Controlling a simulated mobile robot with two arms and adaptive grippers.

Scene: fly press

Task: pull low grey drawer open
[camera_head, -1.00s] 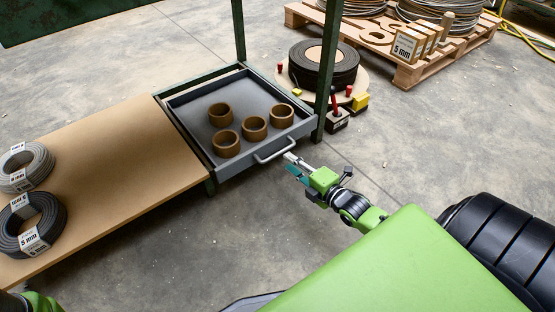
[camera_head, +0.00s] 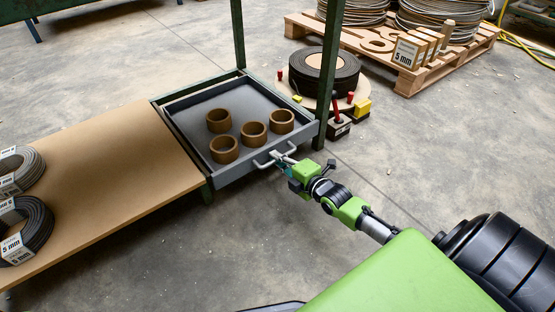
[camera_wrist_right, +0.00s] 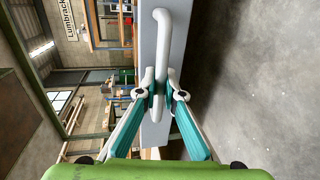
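The grey drawer (camera_head: 233,174) sits low in a green frame. It has a shallow tray, open at the top, and its front looks about level with the frame. A light grey bar handle (camera_head: 263,163) is on its front. My left gripper is out of view.
Several brown rings (camera_head: 254,133) lie in the drawer. A brown tabletop (camera_head: 120,165) with cable coils (camera_head: 28,228) adjoins it at left. A green post (camera_head: 328,75) stands at the drawer's right corner. Bare floor (camera_head: 190,255) lies in front of it.

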